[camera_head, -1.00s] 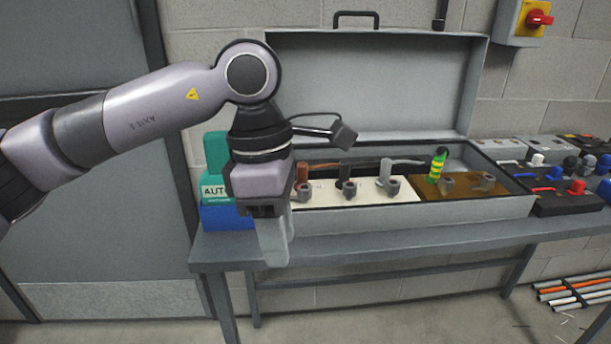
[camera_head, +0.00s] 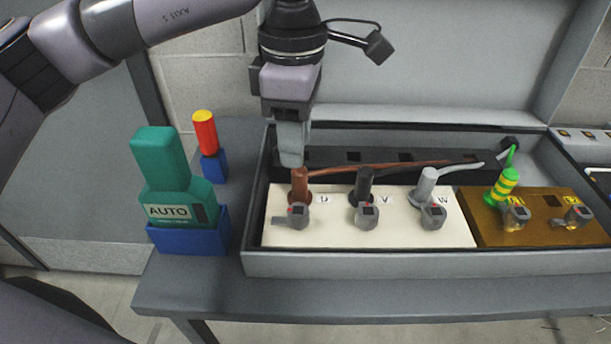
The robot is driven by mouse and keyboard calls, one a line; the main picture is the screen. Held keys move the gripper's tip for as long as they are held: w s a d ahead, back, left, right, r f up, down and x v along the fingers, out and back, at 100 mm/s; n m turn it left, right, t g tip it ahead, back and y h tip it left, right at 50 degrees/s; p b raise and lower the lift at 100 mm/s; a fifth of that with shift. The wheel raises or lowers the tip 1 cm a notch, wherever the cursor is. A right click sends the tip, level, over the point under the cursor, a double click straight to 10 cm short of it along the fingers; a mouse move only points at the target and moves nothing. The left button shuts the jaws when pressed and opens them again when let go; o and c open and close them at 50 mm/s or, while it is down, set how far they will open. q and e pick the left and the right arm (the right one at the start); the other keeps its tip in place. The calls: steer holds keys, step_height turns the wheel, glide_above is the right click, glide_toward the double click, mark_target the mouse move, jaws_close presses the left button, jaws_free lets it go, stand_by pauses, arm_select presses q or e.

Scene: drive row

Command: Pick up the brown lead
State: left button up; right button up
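The brown lead has an upright brown plug (camera_head: 300,186) at the left end of the cream panel (camera_head: 330,232) in the open grey case. Its brown cable runs right from the plug along the back of the case. A black plug (camera_head: 364,184) and a grey plug (camera_head: 426,185) stand to its right. My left gripper (camera_head: 291,160) points down with its fingertips just above and slightly behind the top of the brown plug. I see the fingers edge-on as one piece, so their gap is hidden, and I cannot tell contact. My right gripper is not in view.
A green-and-yellow striped plug (camera_head: 503,186) stands on the brown panel (camera_head: 470,225). Left of the case are a green AUTO device (camera_head: 165,185) on a blue base and a red-and-yellow cylinder (camera_head: 206,135). The case wall (camera_head: 400,264) and upright lid (camera_head: 440,70) bound the space.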

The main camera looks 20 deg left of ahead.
mark_target(299, 175)
arm_select(q)
steer(key=f, duration=0.6)
steer(key=shift+s+d+f, duration=0.1)
steer(key=shift+s+d, duration=0.15)
steer(key=shift+s, duration=0.05)
jaws_close()
